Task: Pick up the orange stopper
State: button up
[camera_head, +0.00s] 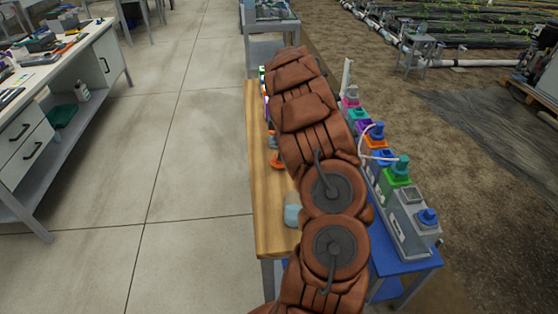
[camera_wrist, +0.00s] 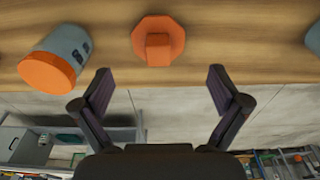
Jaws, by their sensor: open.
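The orange stopper (camera_wrist: 157,42) lies on the wooden tabletop in the wrist view. It has a flat eight-sided flange and a squarish raised grip. In the head view an orange piece (camera_head: 277,160), apparently the same stopper, shows at the left edge of my brown-covered arm, partly hidden. My gripper (camera_wrist: 159,75) is open and empty in the wrist view. Its two dark fingers are spread wider than the stopper. The stopper sits just above the gap between the fingertips in the picture, and I see no contact. My gripper is hidden in the head view.
A grey container with an orange end (camera_wrist: 55,60) lies left of the stopper, near the left finger. A grey-blue object (camera_head: 292,215) stands nearer on the wooden bench (camera_head: 262,222). Several coloured dosing units (camera_head: 396,185) line the blue stand at right. The concrete floor at left is clear.

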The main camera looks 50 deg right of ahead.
jog(key=shift+d+f+p, duration=0.1)
jog(key=shift+f+p, duration=0.35)
jog(key=shift+f, duration=0.15)
jog(key=shift+w+f+p, duration=0.1)
jog(key=shift+f+p, duration=0.55)
jog(key=shift+f, duration=1.25)
jog(key=c, duration=1)
jog(key=shift+c, duration=0.2)
